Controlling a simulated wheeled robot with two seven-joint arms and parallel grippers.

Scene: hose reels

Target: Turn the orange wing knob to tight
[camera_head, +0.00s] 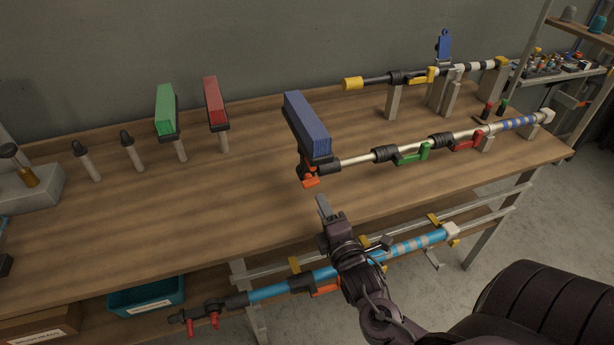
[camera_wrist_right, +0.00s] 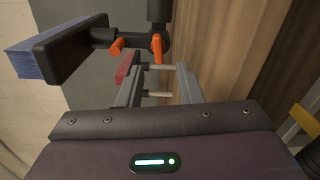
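The orange wing knob (camera_head: 310,183) sits under the blue brush head (camera_head: 308,125), at the near end of the silver pole (camera_head: 362,157). In the right wrist view, two orange wings of the knob (camera_wrist_right: 157,47) show on a black clamp beside the blue brush (camera_wrist_right: 25,60). My right gripper (camera_head: 323,206) is at the table's front edge, just below the knob in the head view and apart from it. In the right wrist view, its two fingers (camera_wrist_right: 158,80) are spread with a gap between them, pointing towards the knob. My left gripper is not in view.
The silver pole carries green (camera_head: 412,155) and red (camera_head: 466,142) levers. Green (camera_head: 166,108) and red (camera_head: 214,102) brushes stand at the back left. A yellow-tipped pole (camera_head: 375,81) lies behind. A blue pole (camera_head: 280,289) hangs below the front edge. The table's middle left is clear.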

